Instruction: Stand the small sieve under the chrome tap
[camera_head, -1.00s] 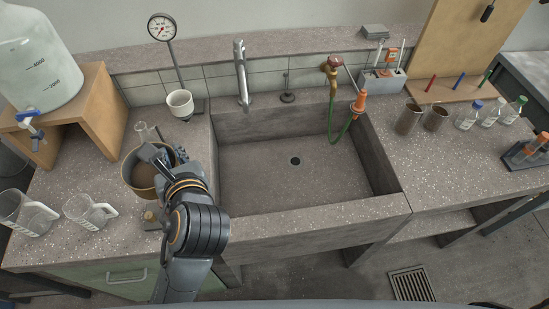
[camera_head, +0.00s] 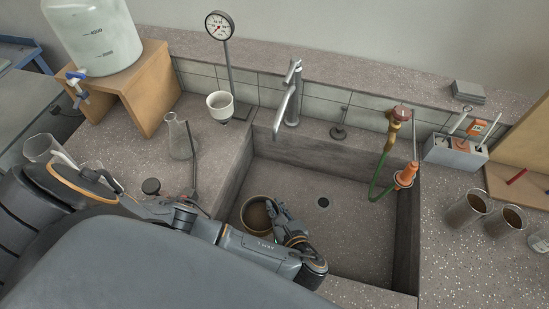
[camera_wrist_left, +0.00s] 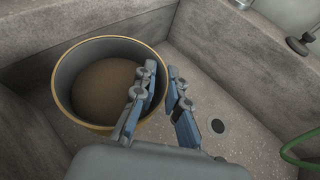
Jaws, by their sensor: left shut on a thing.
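The small sieve (camera_head: 256,216) is a round brass-rimmed pan with a brown mesh floor. It is upright inside the left part of the sink; I cannot tell whether it touches the bottom. My left gripper (camera_head: 278,210) is shut on its right-hand wall, and the wrist view shows the fingers (camera_wrist_left: 162,98) on either side of the sieve's rim (camera_wrist_left: 66,75). The chrome tap (camera_head: 290,95) stands at the sink's back edge, its spout pointing forward and down, behind and above the sieve. My right gripper is not in view.
The sink floor is bare around the drain (camera_head: 323,202), right of the sieve. A green hose (camera_head: 383,180) hangs at the sink's right side from a brass valve. A glass flask (camera_head: 180,142) and a white cup on a gauge stand (camera_head: 220,104) are on the left counter.

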